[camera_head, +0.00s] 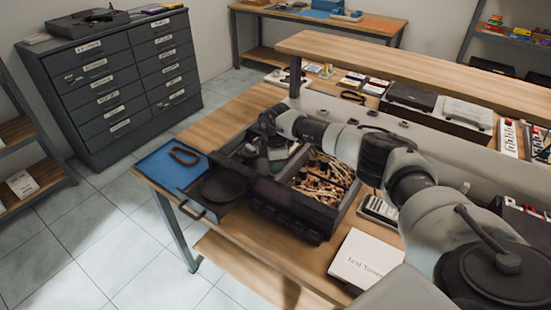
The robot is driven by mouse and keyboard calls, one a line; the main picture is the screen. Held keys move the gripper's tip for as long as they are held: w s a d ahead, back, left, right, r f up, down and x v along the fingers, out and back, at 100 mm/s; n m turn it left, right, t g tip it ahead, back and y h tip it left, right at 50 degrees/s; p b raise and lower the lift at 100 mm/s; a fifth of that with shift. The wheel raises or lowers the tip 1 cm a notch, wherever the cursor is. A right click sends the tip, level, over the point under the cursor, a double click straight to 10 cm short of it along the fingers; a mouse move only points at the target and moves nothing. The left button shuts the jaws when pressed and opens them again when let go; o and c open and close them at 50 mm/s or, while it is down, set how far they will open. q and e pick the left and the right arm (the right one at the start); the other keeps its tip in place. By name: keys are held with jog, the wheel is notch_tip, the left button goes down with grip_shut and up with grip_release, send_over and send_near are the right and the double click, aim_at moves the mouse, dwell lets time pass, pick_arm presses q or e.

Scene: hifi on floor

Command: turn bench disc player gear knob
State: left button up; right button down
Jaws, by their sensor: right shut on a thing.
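The dark, open-topped disc player (291,204) stands on the wooden bench. A drawer-like tray with a round dark disc (224,187) sticks out at its left. My right arm comes in from the right, across the bench. My right gripper (262,150) points down into the player's left part, beside a section full of small mixed parts (325,178). The gripper is shut on a small part there. Its fingers are small and dark, so I cannot make out the gear knob or tell whether that is the part held. My left gripper is out of view.
A blue mat (172,165) with a brown loop lies at the bench's left end. A white box (366,258) lies at the front. A raised shelf (420,72) runs behind my arm. A grey drawer cabinet (113,88) stands at the back left. The tiled floor at left is clear.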

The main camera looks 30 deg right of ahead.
jog(key=m+p, duration=0.3)
jog(key=m, duration=0.1)
jog(key=shift+r, duration=0.25)
jog(key=shift+d+f+m+p, duration=0.1)
jog(key=shift+f+m+p, duration=0.05)
jog(key=shift+m+p, duration=0.9)
jog(key=shift+m, duration=0.25)
jog(key=c, duration=1.1)
grip_release()
jog(key=shift+f, duration=0.1)
notch_tip(320, 180, up, 11)
jog(key=shift+f+b, duration=0.1)
jog(key=shift+b, duration=0.6)
